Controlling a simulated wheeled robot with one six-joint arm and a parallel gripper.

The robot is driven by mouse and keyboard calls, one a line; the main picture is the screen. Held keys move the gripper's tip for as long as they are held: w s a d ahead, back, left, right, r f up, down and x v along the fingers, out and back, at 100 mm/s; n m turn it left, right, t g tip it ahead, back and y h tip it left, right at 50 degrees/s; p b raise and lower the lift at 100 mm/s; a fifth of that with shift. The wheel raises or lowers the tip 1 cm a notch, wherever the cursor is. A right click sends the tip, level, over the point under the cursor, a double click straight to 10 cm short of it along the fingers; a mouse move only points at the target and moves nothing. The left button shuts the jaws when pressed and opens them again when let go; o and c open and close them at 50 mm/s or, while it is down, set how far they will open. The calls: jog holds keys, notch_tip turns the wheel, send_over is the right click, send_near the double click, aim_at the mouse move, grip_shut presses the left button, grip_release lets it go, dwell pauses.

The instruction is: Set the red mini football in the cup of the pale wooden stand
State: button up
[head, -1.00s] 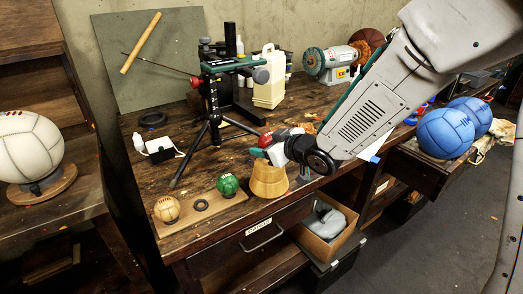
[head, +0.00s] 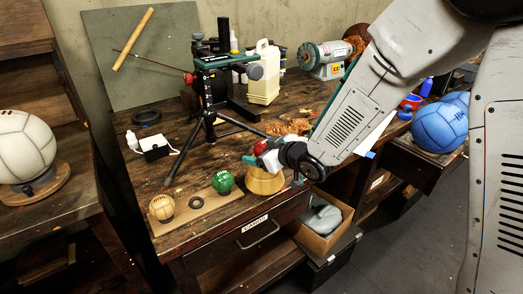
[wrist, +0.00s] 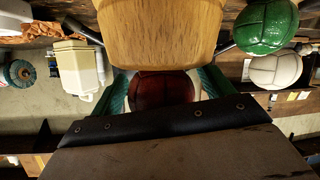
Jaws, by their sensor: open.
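The pale wooden stand (head: 265,182) is on the bench's front edge; its top is mostly hidden by my gripper (head: 257,159) in the head view. The red mini football (head: 261,147) shows just above the stand, partly covered by the gripper. In the wrist view the picture is inverted: the stand (wrist: 160,30) fills the top middle, and the red football (wrist: 165,90) meets its rim, between my gripper's green fingers (wrist: 165,95). The fingers are open. The ball appears to rest at the cup, but its underside is hidden.
A green ball (head: 223,182) and a tan ball (head: 162,207) sit on a wooden strip left of the stand, with a black ring (head: 196,202) between. A tripod (head: 207,110) stands behind. Blue balls (head: 440,127) lie at right.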

jog(key=v, duration=1.2)
jog(key=s+d+r+m+g+h, duration=0.1)
jog(key=s+d+r+m+h, duration=0.3)
jog(key=d, duration=0.5)
jog(key=s+d+r+m+g+h, duration=0.1)
jog(key=s+d+m+h, duration=0.25)
jog(key=d+h, duration=0.35)
jog(key=s+d+r+m+g+y, duration=0.1)
jog(key=s+g, duration=0.2)
jog(key=s, duration=0.7)
jog(key=s+d+r+m+g+y, duration=0.1)
jog(key=s+g, duration=0.3)
jog(key=s, duration=0.6)
jog(key=shift+r+m, duration=0.55)
jog(key=shift+r, duration=0.1)
